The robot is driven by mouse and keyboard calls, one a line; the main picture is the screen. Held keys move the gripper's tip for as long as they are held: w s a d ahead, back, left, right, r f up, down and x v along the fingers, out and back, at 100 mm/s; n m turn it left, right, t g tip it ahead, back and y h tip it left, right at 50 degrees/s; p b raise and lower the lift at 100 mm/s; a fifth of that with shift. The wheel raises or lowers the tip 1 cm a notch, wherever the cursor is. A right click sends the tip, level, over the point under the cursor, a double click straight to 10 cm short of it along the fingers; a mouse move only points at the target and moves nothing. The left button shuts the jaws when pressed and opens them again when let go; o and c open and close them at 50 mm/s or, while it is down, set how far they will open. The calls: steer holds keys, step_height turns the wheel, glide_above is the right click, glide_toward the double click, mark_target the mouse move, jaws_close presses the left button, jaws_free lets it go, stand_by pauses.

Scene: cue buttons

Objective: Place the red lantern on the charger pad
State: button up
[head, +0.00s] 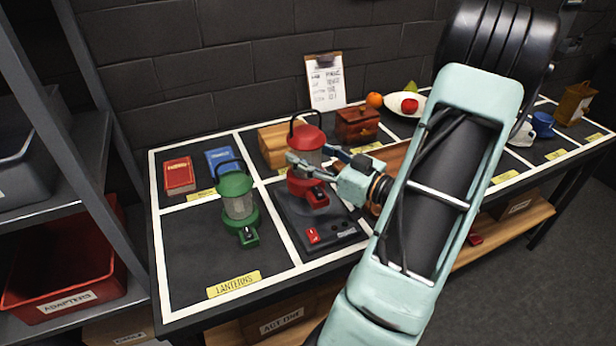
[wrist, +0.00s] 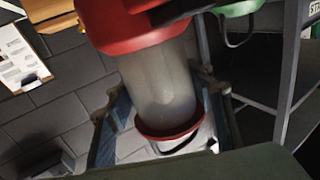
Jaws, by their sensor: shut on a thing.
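The red lantern (head: 307,141) is upright, with a red cap, clear chimney, red base and black handle. My gripper (head: 308,164) is shut on it, with fingers on both sides of its body. In the wrist view the lantern's glass (wrist: 160,80) shows between the fingers (wrist: 165,110). The charger pad (head: 345,220) is a dark slab with a red switch at its front, directly below the lantern. The lantern's base is over the pad's back part; I cannot tell whether it touches.
A green lantern (head: 237,198) stands just left of the pad, in the section labelled lanterns. A wooden box (head: 273,145) and a brown chest (head: 357,124) stand behind. Shelves stand at the left.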

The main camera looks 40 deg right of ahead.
mark_target(308, 158)
steer(key=f, duration=0.1)
steer(key=w+d+f+b, duration=0.1)
steer(key=w+f+b, duration=0.1)
steer(key=shift+d+f, duration=0.2)
steer(key=shift+d, duration=0.2)
steer(key=f, duration=0.1)
steer(key=f+b, duration=0.1)
steer(key=b, duration=0.1)
steer(key=shift+w+d+f, duration=0.25)
steer(key=shift+w+f, duration=0.05)
steer(key=shift+f, duration=0.1)
steer(key=shift+f+b, duration=0.4)
steer(key=shift+b, duration=0.1)
steer(key=shift+f, duration=0.1)
steer(key=o, duration=1.7)
